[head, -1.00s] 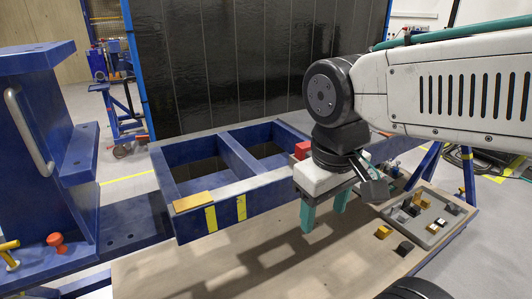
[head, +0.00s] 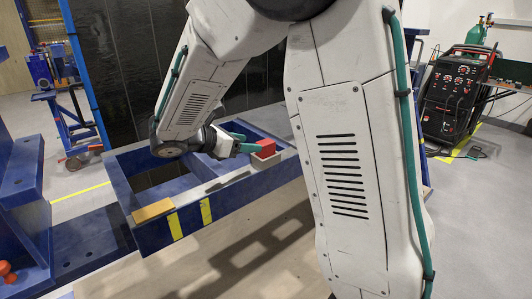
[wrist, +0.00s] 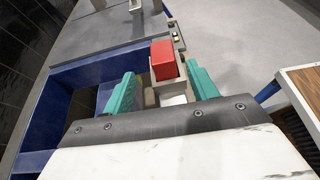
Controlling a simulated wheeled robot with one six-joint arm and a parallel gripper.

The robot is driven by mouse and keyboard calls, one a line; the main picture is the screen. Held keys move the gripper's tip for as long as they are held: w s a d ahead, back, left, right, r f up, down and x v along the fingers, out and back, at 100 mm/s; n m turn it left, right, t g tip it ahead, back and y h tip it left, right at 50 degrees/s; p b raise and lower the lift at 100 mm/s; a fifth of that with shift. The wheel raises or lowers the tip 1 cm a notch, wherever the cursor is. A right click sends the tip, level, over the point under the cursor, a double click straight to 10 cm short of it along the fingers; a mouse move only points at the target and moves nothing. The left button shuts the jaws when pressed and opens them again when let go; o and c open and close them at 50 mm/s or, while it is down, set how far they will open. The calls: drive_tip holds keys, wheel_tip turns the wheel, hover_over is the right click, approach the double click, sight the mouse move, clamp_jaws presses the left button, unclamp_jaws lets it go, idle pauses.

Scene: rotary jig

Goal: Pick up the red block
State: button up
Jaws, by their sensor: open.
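The red block (head: 264,148) sits on a pale support at the near right edge of the blue frame (head: 185,224). In the wrist view the red block (wrist: 163,60) stands in a beige holder (wrist: 171,88), just ahead of my gripper's teal fingertips. My gripper (head: 250,142) is open and reaches toward the block from its left in the head view. In the wrist view my gripper (wrist: 160,74) has one finger to each side of the block's line, with a gap between them. I cannot tell whether either finger touches the block or holder.
A yellow plate (head: 153,211) lies on the frame's near left corner. A black panel (head: 130,60) stands behind the frame. A wooden-edged tray (wrist: 300,90) is at the right in the wrist view. My arm hides the table's right side.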

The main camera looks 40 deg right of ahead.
sight(265, 142)
drive_tip(key=x, duration=0.7)
drive_tip(key=shift+s+d, duration=0.2)
drive_tip(key=shift+s, duration=0.05)
drive_tip(key=shift+c, duration=0.4)
clamp_jaws()
drive_tip(key=shift+r, duration=0.15)
